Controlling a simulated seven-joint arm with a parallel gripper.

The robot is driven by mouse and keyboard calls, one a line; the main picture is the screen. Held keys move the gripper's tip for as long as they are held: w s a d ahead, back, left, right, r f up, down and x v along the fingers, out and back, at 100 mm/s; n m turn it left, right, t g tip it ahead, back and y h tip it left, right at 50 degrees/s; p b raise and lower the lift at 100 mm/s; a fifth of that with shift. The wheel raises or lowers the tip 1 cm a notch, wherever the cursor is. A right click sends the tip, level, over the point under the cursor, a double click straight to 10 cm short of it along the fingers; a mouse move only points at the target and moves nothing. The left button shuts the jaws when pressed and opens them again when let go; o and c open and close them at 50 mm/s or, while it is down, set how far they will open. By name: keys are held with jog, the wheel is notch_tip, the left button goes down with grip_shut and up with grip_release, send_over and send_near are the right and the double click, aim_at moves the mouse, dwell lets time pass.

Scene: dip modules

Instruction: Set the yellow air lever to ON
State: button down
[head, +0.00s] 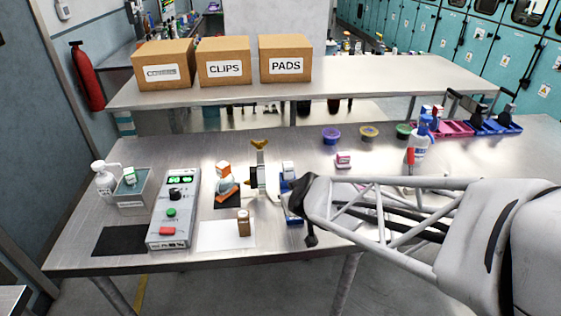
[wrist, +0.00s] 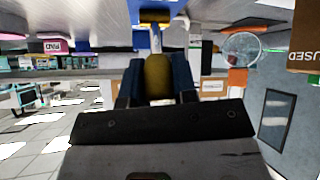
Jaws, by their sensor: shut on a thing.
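In the wrist view, a yellow rounded grip (wrist: 157,76), which looks like the air lever's handle, sits between the dark jaws of my gripper (wrist: 157,88). The jaws are shut on it, one on each side. A pale stem runs from the grip toward a blue part and a second yellow piece (wrist: 155,17) at the top. In the head view, a blue fixture (head: 293,217) stands at the end of my arm, partly hidden by it. The fingertips and held grip cannot be made out there. No ON marking is readable.
Further left are a grey control box (head: 174,212), a white sheet (head: 225,236) and a grey bin (head: 134,190). Coloured bowls (head: 331,136) and a bottle (head: 418,143) stand behind my arm.

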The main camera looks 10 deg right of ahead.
jog(key=c, duration=0.9)
grip_release()
jog(key=a+v, duration=0.1)
jog(key=v, duration=0.6)
jog(key=shift+s+d+r, duration=0.25)
jog(key=shift+s+d, duration=0.05)
jog(key=shift+d, duration=0.15)
jog(key=s+d+r+m+g+h, duration=0.1)
jog(key=s+d+r+m+g, duration=0.1)
jog(key=s, duration=0.6)
jog(key=s+d+r+m+g+h, duration=0.1)
jog(key=s+d+r+m+g, duration=0.1)
jog(key=s+d+r+g, duration=0.2)
jog(key=s+r+g, duration=0.1)
jog(key=s+r, duration=0.2)
jog(key=s, duration=0.1)
jog(key=shift+s+d, duration=0.15)
jog(key=shift+d, duration=0.1)
